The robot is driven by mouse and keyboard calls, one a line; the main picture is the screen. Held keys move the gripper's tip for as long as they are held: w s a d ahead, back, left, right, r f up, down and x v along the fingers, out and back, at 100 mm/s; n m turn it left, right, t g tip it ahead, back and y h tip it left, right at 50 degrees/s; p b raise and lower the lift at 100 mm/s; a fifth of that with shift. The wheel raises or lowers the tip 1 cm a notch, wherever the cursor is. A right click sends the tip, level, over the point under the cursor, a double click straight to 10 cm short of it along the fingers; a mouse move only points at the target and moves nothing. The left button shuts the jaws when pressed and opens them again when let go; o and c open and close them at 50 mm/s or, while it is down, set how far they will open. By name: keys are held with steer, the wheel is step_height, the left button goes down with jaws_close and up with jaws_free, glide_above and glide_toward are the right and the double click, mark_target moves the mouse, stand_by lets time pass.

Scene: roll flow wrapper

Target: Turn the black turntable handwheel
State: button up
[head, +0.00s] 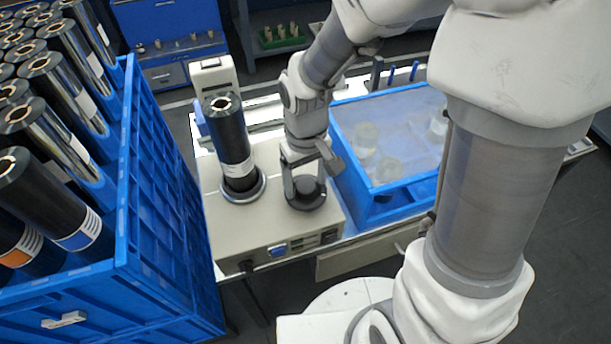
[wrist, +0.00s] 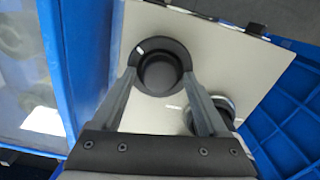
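The black turntable handwheel (head: 307,194) lies on top of the beige machine box, to the right of the turntable. In the wrist view the handwheel (wrist: 158,50) shows a round raised hub and a small white mark on its upper left rim. My gripper (head: 305,186) points down over it. In the wrist view my gripper (wrist: 160,75) is open, one finger on each side of the hub. The fingertips overlap the wheel's rim, with a gap visible beside the hub. I cannot tell whether they touch the rim.
A black film roll (head: 230,140) stands upright on the turntable (head: 243,196), just left of my gripper. A blue-framed clear cover (head: 385,110) is close on the right. A blue crate (head: 150,190) full of rolls stands at the left. Buttons are on the machine box's front (head: 280,250).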

mark_target(306, 185)
steer(key=shift+r, duration=0.1)
step_height(306, 185, up, 17)
steer(key=p, duration=0.4)
steer(key=shift+r, duration=0.15)
steer(key=shift+s+d+r+m+t+p, duration=0.85)
steer(key=shift+s+d+r, duration=0.65)
steer(key=shift+d+r, duration=0.3)
steer(key=shift+s+d+r+m+t+p, duration=0.9)
steer(key=shift+s+d+r, duration=0.6)
steer(key=shift+r, duration=0.5)
steer(key=shift+s+d+r+m+t+p, duration=0.65)
steer(key=shift+s+d+r+t, duration=0.4)
steer(key=shift+s+d+r, duration=0.6)
steer(key=shift+w+d+r, duration=0.1)
steer(key=shift+w+r, duration=0.15)
